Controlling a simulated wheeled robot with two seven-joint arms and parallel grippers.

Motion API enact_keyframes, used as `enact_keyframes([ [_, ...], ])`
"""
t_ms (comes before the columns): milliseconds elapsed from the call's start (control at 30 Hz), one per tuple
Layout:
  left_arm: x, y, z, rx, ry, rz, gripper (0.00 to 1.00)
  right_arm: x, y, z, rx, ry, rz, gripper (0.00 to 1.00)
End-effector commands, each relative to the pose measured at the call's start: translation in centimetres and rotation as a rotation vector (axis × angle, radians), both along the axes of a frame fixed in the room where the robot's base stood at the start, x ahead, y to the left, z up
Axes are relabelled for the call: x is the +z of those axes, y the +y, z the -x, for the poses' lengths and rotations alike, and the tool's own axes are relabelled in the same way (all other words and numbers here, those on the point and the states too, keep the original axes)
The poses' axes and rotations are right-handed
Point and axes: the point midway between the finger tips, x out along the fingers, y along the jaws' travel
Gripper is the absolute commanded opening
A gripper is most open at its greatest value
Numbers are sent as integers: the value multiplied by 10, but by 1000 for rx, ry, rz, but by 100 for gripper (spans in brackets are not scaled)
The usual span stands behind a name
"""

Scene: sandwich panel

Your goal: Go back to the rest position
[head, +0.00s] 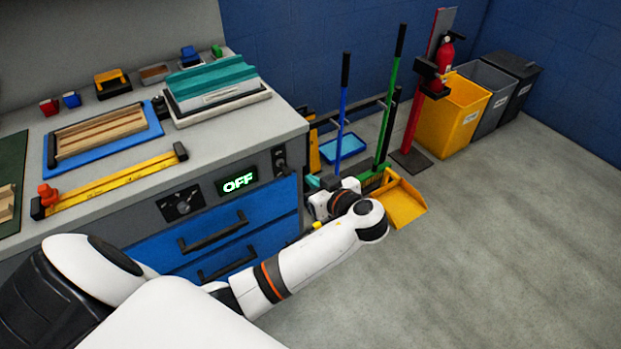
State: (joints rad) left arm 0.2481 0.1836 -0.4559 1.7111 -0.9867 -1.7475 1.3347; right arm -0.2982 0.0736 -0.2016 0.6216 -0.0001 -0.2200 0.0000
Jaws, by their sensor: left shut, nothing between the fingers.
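My left arm reaches from the lower left across the front of the workbench. My left gripper (320,204) is beyond the bench's right front corner, partly hidden by my own wrist. It is shut and holds nothing. It is near the panel's right end and the cleaning tools on the floor, apart from the benchtop things. My right gripper is not in view.
The workbench (240,131) has a lit OFF display (237,183), a knob (183,203) and blue drawers (203,227). A teal-topped press (212,80) stands on it. A yellow dustpan (403,205) and yellow bin (452,115) stand right. Floor at lower right is clear.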

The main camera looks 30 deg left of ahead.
Motion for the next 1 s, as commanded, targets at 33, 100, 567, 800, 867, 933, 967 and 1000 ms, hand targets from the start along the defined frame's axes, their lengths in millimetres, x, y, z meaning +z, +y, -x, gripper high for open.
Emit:
enact_keyframes([
  [33, 0, 0, 0, 0, 0, 0, 0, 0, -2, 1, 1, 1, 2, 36],
  [100, 0, 0, 0, 0, 0, 0, 0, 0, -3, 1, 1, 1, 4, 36],
  [567, -36, 0, -3, -82, 135, 1, 0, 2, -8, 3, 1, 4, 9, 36],
  [800, -198, -12, 28, -449, 630, 79, 0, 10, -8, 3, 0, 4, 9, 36],
  [867, -239, -17, 49, -546, 735, 119, 0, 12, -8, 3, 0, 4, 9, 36],
  [933, -285, -23, 79, -654, 840, 170, 0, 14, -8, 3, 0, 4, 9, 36],
  [967, -303, -26, 93, -700, 879, 194, 0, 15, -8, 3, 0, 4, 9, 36],
  [1000, -326, -31, 113, -758, 926, 228, 0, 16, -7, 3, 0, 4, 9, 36],
])
